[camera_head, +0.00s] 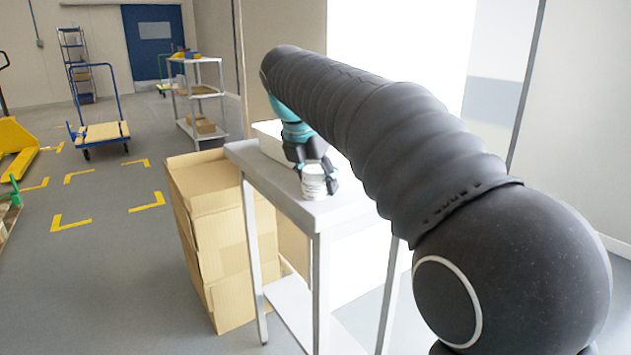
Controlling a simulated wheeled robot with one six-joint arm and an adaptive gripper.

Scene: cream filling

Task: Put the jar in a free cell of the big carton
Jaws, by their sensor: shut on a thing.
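A small white jar (313,183) is at the near end of the white table (328,212). My gripper (318,173) reaches down from above and is shut on the jar, its dark fingers around the upper part. I cannot tell whether the jar's base touches the tabletop or is just above it. The big brown carton (210,245) stands on the floor to the left of the table, against its side. Its top flaps are visible, but its cells and what they hold cannot be made out from here.
A white bin (270,140) sits on the table behind my gripper. The table has a lower shelf (300,318). A shelf cart (203,100), a blue trolley (102,132) and a yellow pallet truck (15,145) stand farther back.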

